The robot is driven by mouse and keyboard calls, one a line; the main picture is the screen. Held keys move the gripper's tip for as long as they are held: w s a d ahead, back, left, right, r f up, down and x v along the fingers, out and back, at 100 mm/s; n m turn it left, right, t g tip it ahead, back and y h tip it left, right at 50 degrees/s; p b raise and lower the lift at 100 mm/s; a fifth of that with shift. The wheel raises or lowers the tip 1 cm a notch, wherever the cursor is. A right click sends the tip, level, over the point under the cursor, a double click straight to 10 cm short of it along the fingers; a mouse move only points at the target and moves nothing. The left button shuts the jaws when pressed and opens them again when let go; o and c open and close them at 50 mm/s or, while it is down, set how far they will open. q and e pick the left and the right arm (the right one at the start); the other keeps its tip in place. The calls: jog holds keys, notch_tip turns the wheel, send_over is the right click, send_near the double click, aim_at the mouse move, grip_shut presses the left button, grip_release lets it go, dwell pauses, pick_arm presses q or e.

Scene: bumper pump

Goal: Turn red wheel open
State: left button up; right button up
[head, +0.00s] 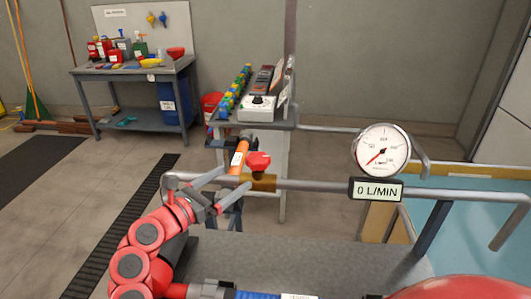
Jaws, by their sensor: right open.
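The red wheel (258,161) sits on top of a brass valve body (264,183) in the grey pipe. A round white dial gauge (382,150) stands on the pipe to the right, above a display (376,190) that reads 0 L/MIN. My right gripper (236,178) is open and empty, just left of the valve. Its fingers point towards the valve and lie slightly below the wheel. They look apart from the wheel, though the depth gap is hard to judge. My left gripper is not in view.
A workbench (135,68) with bottles is far left. A grey surface (310,262) lies below the pipe.

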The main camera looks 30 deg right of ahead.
aim_at(265, 155)
jog(key=p+x, duration=0.3)
jog(key=x, duration=1.1)
jog(key=c, duration=1.2)
jog(key=shift+w+f+t, duration=0.1)
jog(key=shift+t, duration=0.2)
